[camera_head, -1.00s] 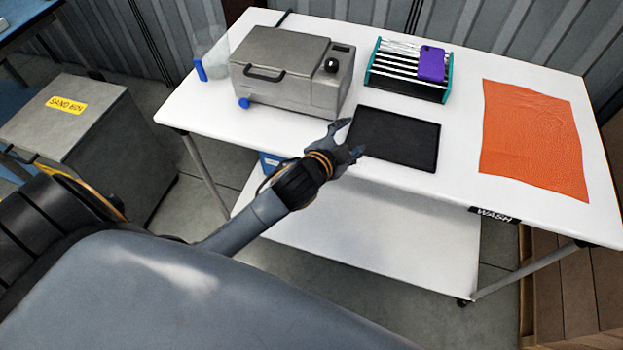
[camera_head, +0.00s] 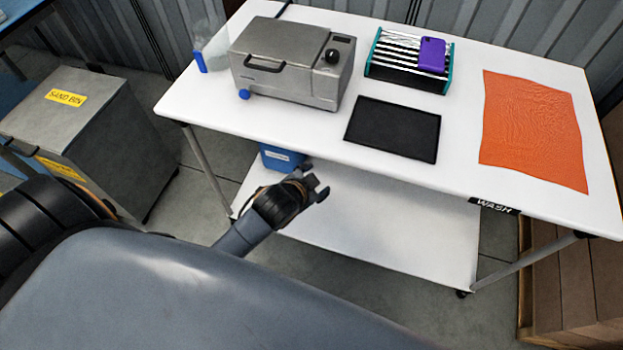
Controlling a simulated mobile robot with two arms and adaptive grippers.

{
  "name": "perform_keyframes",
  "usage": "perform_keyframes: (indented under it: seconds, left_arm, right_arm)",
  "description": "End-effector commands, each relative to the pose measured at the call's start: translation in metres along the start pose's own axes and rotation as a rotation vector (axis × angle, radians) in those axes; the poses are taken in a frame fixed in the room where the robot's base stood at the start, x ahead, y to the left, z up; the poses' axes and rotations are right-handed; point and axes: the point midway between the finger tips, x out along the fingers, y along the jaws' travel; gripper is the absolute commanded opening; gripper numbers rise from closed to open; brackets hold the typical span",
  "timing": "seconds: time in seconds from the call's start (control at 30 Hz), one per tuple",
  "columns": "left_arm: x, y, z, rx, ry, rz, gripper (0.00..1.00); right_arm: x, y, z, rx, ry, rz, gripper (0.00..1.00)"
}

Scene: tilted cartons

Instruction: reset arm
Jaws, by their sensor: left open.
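My left gripper (camera_head: 316,187) is open and empty. It shows in front of the white table's (camera_head: 240,124) front edge, over the lower shelf in the picture, apart from the things on the table top. My left arm comes up from the lower left behind my grey body. My right gripper is not in view.
On the table are a grey metal machine (camera_head: 275,62), a black tray (camera_head: 393,128), a teal rack (camera_head: 373,66) with a purple item (camera_head: 432,55), and an orange cloth (camera_head: 533,130). A blue container (camera_head: 280,158) sits below. A sand bin (camera_head: 110,130) stands left.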

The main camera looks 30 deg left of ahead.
Motion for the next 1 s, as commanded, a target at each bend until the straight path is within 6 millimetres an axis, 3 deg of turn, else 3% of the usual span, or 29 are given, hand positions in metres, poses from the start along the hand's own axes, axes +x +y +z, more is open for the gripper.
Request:
perform_keyframes:
  seconds: [0.57, 0.67, 0.77, 0.83, 1.0]
  left_arm:
    - [0.001, 0.001, 0.001, 0.000, -0.002, 0.001, 0.56]
    - [0.007, 0.005, 0.010, -0.004, -0.016, 0.009, 0.56]
    - [0.027, 0.020, 0.038, -0.017, -0.061, 0.035, 0.56]
    - [0.045, 0.037, 0.072, -0.035, -0.111, 0.064, 0.56]
    - [0.080, 0.093, 0.179, -0.100, -0.256, 0.142, 0.56]
  right_arm:
    - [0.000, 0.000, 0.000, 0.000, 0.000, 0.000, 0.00]
    - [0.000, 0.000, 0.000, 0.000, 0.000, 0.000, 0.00]
    - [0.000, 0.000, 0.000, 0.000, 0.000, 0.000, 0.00]
    - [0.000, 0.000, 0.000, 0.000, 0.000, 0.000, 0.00]
    - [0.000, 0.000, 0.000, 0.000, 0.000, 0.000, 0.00]
